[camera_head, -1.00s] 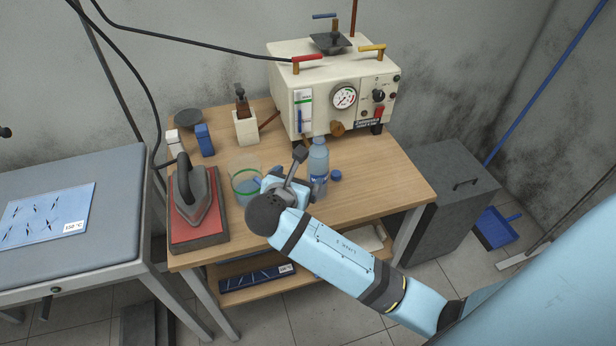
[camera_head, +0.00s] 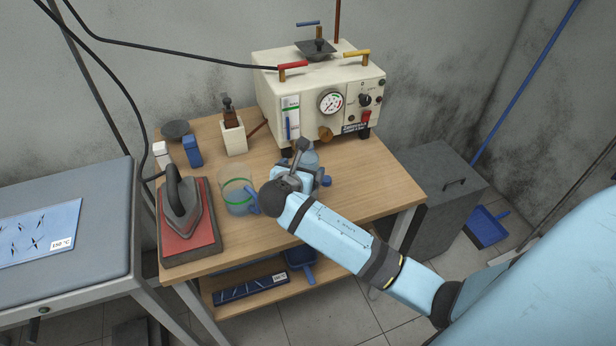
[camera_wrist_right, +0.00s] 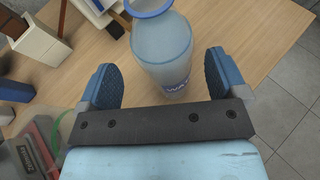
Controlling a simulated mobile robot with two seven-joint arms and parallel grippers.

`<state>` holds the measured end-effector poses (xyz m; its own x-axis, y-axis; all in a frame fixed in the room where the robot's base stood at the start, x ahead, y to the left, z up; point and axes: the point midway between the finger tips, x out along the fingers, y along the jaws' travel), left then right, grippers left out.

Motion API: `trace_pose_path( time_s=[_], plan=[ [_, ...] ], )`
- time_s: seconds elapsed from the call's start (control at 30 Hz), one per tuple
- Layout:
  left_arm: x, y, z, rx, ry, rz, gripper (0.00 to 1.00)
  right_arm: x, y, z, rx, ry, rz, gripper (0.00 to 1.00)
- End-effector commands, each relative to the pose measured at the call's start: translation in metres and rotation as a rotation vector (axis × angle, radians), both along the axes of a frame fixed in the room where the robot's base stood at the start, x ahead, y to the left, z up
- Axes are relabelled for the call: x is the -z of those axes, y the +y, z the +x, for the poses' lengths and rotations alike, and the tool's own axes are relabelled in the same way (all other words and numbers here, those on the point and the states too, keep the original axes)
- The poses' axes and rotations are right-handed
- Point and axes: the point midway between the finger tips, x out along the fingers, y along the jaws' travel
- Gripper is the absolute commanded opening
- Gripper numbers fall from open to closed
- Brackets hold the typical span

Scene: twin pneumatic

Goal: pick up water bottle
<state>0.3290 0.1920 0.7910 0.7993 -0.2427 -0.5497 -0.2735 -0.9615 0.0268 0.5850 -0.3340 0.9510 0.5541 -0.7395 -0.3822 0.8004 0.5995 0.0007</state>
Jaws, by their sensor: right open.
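The water bottle (camera_head: 309,161) is translucent pale blue and stands upright on the wooden table (camera_head: 365,185). In the head view my right gripper (camera_head: 290,188) and wrist cover most of the bottle; only its upper part shows. In the right wrist view the bottle (camera_wrist_right: 163,50), with a blue ring at its top and a partly visible label, stands between the two blue fingers of my open right gripper (camera_wrist_right: 160,78). Gaps show on both sides of it, so neither finger appears to touch it. My left gripper is in neither view.
A clear beaker (camera_head: 236,186) stands close to the left of my right gripper. An iron (camera_head: 184,206) rests on a red pad further left. A cream machine with a gauge (camera_head: 310,105) stands behind the bottle. The table's right front is clear.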

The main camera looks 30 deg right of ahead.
Motion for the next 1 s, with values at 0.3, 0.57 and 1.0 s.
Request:
trace_pose_path(
  time_s=[0.3,0.57,1.0],
  plan=[
    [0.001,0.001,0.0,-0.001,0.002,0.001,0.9,0.017,-0.032,0.018,0.0,0.002,-0.001,0.91],
    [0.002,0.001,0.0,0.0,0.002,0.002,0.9,0.017,-0.032,0.018,0.0,0.001,0.0,0.73],
    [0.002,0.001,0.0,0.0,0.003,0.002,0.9,0.016,-0.032,0.018,0.0,-0.001,-0.001,0.22]
  ],
)
